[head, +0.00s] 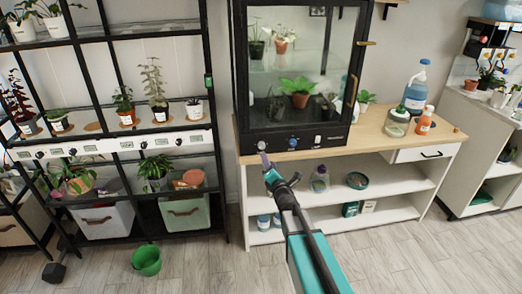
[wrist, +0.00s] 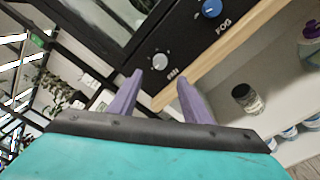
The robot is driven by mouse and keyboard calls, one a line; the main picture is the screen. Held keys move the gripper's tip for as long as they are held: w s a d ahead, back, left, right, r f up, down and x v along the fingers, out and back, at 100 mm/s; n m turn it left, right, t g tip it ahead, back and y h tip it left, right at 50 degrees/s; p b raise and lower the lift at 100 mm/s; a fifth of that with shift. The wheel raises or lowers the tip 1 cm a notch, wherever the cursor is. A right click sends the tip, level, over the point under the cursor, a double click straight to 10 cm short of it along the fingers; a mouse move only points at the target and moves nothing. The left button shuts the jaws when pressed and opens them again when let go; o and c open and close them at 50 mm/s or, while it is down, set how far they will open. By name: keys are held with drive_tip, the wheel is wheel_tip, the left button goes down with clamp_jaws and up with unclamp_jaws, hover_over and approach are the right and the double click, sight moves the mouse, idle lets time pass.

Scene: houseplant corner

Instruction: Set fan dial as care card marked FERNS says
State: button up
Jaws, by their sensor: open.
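The fan dial (wrist: 160,62) is a light grey round knob on the black cabinet's lower front panel, with a partly readable label beside it. In the head view the fan dial (head: 262,146) is just above my gripper (head: 267,163). My gripper's two purple fingers (wrist: 160,78) are open and empty in the wrist view. The dial appears just beyond the fingertips, between them in the picture; I see no contact. The dial's setting is too small to read. No card marked FERNS can be made out in either view.
A blue FOG knob (wrist: 211,9) sits right of the fan dial. The glass-fronted cabinet (head: 240,105) stands on a wooden bench (head: 375,140) with open shelves. Plant shelves stand at left, with a green bucket (head: 146,260) on the floor. The front floor is mostly clear.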

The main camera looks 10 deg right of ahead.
sight(262, 147)
drive_tip(key=shift+w+a+p, duration=0.2)
drive_tip(key=shift+w+p, duration=0.4)
drive_tip(key=shift+w, duration=1.85)
drive_tip(key=shift+w+a+p, duration=0.2)
drive_tip(key=shift+w+p, duration=0.4)
drive_tip(key=shift+w, duration=1.85)
drive_tip(key=shift+c, duration=0.4)
